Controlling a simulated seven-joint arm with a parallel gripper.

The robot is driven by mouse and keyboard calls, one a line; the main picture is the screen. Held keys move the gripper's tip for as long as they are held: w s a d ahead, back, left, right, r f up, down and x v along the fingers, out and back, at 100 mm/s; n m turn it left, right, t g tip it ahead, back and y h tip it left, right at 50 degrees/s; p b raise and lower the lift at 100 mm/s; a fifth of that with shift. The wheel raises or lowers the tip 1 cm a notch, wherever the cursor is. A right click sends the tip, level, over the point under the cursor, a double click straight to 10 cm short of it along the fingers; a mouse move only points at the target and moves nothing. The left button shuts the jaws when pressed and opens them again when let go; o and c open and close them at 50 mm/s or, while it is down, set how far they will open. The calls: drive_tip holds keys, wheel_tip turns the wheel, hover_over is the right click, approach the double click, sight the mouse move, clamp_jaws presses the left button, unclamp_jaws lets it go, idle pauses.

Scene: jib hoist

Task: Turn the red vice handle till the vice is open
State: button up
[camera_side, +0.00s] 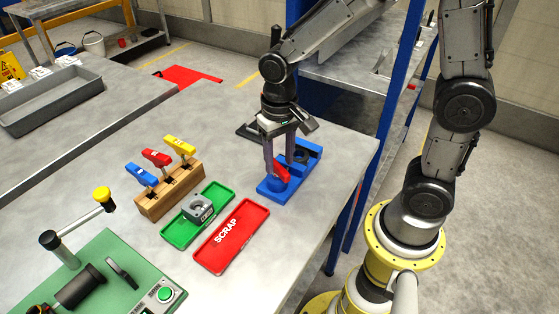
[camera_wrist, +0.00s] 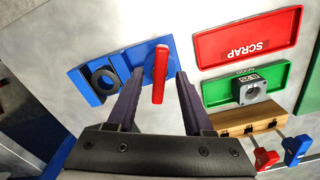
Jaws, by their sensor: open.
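The blue vice (camera_side: 299,180) stands on the grey table near its right edge, below my gripper. Its red handle (camera_side: 281,174) sits at the near end of the vice. In the wrist view the red handle (camera_wrist: 160,74) points straight along the picture, between my fingers. My gripper (camera_side: 280,166) is open and points down, with one finger on each side of the handle. The wrist view shows gaps between the handle and both fingers (camera_wrist: 157,85). A dark ring-shaped part (camera_wrist: 102,79) lies in the blue vice. I cannot tell whether the vice jaws grip it.
A red SCRAP tray (camera_side: 232,237) and a green tray (camera_side: 197,215) holding a grey metal part (camera_side: 199,208) lie beside the vice. A wooden block (camera_side: 170,192) holds blue, red and yellow-handled tools. A green panel (camera_side: 110,275) with a crank is at front left.

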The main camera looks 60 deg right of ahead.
drive_tip(key=shift+f, duration=0.6)
clamp_jaws()
